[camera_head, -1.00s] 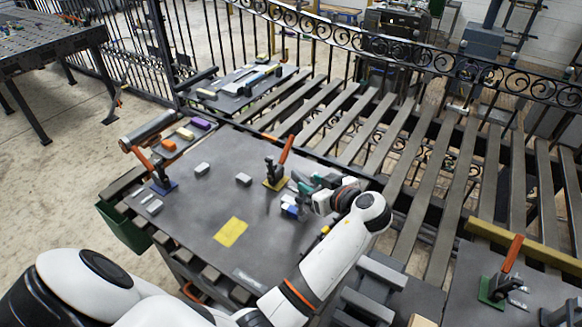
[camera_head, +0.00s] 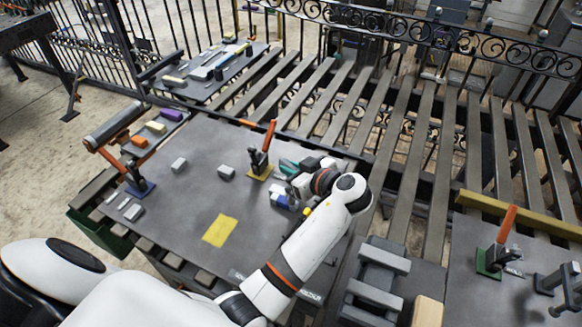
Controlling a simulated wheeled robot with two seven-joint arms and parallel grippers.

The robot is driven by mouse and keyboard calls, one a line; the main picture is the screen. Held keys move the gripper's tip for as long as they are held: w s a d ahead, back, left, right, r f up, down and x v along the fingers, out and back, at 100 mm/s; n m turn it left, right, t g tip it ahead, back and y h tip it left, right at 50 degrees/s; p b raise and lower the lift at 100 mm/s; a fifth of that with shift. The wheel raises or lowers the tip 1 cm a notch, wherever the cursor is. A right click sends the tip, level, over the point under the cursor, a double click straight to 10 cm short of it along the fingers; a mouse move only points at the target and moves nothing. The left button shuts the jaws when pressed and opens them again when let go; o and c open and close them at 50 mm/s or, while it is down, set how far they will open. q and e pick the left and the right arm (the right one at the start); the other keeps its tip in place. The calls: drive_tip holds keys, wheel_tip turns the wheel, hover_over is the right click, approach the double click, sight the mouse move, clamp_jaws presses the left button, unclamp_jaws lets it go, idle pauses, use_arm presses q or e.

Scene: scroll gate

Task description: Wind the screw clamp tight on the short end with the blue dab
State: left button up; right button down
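My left gripper (camera_head: 300,186) reaches over the grey plate from the right, at its far right edge. Its fingers are too small and too covered by the wrist to show whether they are open. A small light block with a blue dab (camera_head: 281,201) lies just beside and below it in the picture. A teal piece (camera_head: 287,166), perhaps part of the screw clamp, shows just behind the gripper. Its contact with the gripper cannot be made out. The screw and the clamp's jaws are hidden or too small to tell. My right gripper is out of view.
The grey plate (camera_head: 190,205) carries a yellow patch (camera_head: 219,230) and small grey blocks. Slats (camera_head: 410,160) and scroll railing lie behind.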

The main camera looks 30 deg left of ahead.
use_arm(q)
clamp_jaws()
